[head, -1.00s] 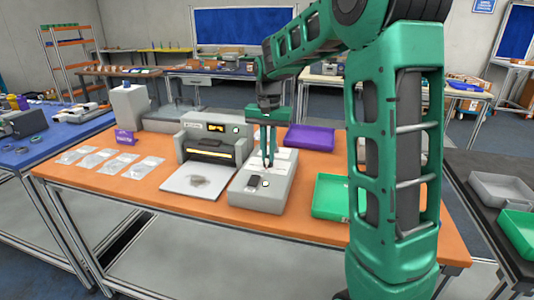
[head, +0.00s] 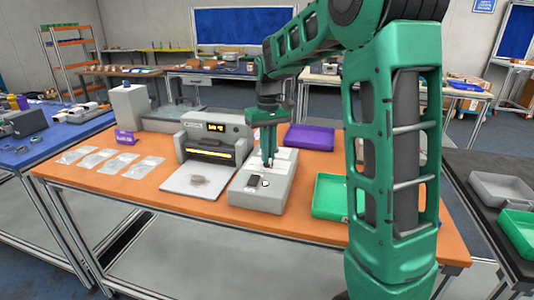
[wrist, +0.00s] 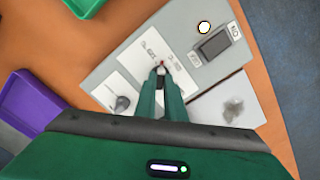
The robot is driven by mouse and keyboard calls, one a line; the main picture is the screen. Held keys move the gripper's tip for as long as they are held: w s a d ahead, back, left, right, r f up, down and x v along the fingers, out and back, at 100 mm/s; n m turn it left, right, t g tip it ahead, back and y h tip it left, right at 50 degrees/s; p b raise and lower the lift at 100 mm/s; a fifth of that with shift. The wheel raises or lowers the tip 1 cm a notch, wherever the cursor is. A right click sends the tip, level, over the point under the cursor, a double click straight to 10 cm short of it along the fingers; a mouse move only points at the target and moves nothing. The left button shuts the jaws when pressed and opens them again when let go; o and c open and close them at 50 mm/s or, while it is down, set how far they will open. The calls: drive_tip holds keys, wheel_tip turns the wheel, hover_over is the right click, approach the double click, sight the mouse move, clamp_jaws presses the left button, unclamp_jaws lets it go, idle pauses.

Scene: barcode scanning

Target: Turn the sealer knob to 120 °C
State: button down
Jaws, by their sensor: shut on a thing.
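The grey control box (head: 262,200) stands on the orange table, right of the machine with a lit display (head: 213,128). In the wrist view, the box (wrist: 185,25) has a white label panel (wrist: 147,52) with small print that I cannot read. A small knob with a red mark (wrist: 161,66) sits on this panel, mostly hidden by my fingertips. My gripper (head: 268,165) points down over the box. In the wrist view, my gripper (wrist: 162,72) is shut on the knob. A second dark knob (wrist: 122,103) is free, left of my fingers.
Several clear packets (head: 110,158) lie at the left.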

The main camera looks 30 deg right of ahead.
drive_tip(key=n, duration=0.5)
drive_tip(key=shift+w+r, duration=0.1)
drive_tip(key=shift+n, duration=0.3)
idle(0.4)
drive_tip(key=c, duration=1.8)
unclamp_jaws()
drive_tip(key=shift+c, duration=0.2)
wheel_tip(320, 180, up, 11)
drive_tip(key=shift+f, duration=0.2)
drive_tip(key=s+f+m, duration=0.4)
drive_tip(key=s, duration=0.7)
drive_tip(key=s+d+f+m, duration=0.1)
drive_tip(key=s+f+m, duration=0.2)
drive_tip(key=s, duration=0.9)
drive_tip(key=s+d+f+m, duration=0.1)
drive_tip(key=s+f+m, duration=0.3)
drive_tip(key=s+f, duration=0.3)
drive_tip(key=s, duration=0.4)
drive_tip(key=shift+s+d+f+m, duration=0.2)
drive_tip(key=shift+f+m, duration=0.05)
drive_tip(key=shift+m, duration=0.05)
